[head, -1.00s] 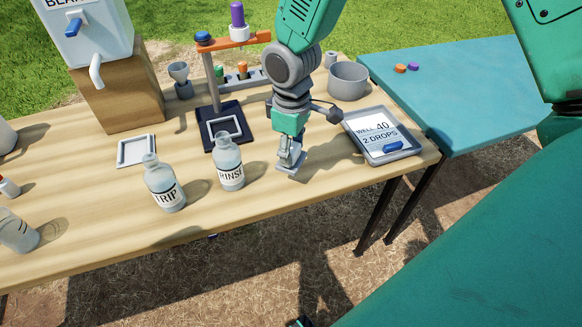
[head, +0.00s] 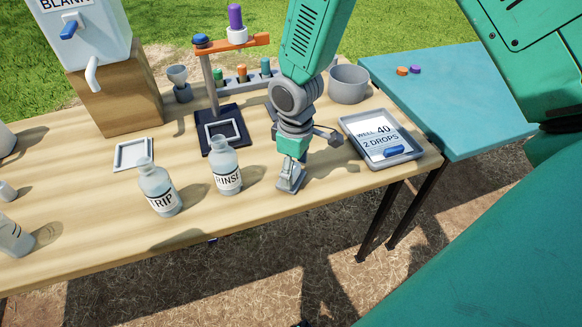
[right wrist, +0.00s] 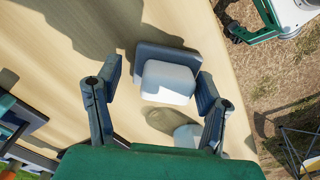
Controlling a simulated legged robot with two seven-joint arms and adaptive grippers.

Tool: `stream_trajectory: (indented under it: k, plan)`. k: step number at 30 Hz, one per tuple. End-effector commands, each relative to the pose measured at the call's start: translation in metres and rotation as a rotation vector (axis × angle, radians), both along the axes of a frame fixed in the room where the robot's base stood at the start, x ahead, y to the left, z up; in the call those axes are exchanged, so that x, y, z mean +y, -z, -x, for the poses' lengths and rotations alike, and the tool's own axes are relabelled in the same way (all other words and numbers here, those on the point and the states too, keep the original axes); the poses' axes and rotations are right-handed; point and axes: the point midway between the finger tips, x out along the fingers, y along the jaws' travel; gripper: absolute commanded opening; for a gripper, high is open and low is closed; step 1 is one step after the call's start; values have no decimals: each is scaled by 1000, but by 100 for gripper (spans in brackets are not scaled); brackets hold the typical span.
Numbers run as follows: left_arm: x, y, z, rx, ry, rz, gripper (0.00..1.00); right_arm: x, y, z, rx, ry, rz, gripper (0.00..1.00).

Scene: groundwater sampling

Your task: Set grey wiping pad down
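The grey wiping pad (right wrist: 168,82), a pale block with a blue-grey block (right wrist: 165,57) against it, lies between the fingers of my right gripper (right wrist: 160,85) in the right wrist view. A gap shows between the left finger and the pad, and the right finger is close beside it. The fingers look open around it. In the head view, my right gripper (head: 290,178) points down at the wooden table, right of the RINSE bottle (head: 226,170). The pad is small there and partly hidden by the fingers.
The TRIP bottle (head: 158,190) stands left of the RINSE bottle. The dark stand base (head: 222,147) is behind them. A grey tray (head: 408,155) with a label card lies to the right, near a grey bowl (head: 348,84). The table's front edge is close.

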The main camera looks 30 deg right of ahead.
Motion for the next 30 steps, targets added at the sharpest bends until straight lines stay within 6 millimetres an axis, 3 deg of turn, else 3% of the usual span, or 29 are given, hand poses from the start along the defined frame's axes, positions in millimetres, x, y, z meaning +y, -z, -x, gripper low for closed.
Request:
stream_trajectory:
  k: [10, 24, 30]
  plan:
    - [0, -2, 0, 0, 1, 0, 40, 5, -11, -1, -3, 0, 5, 62]
    - [0, -21, 0, 0, 0, 0, 40, 2, -103, -1, -3, 1, 1, 62]
    - [0, -24, 0, 0, 1, 0, 40, 3, -122, -1, -2, 0, 3, 62]
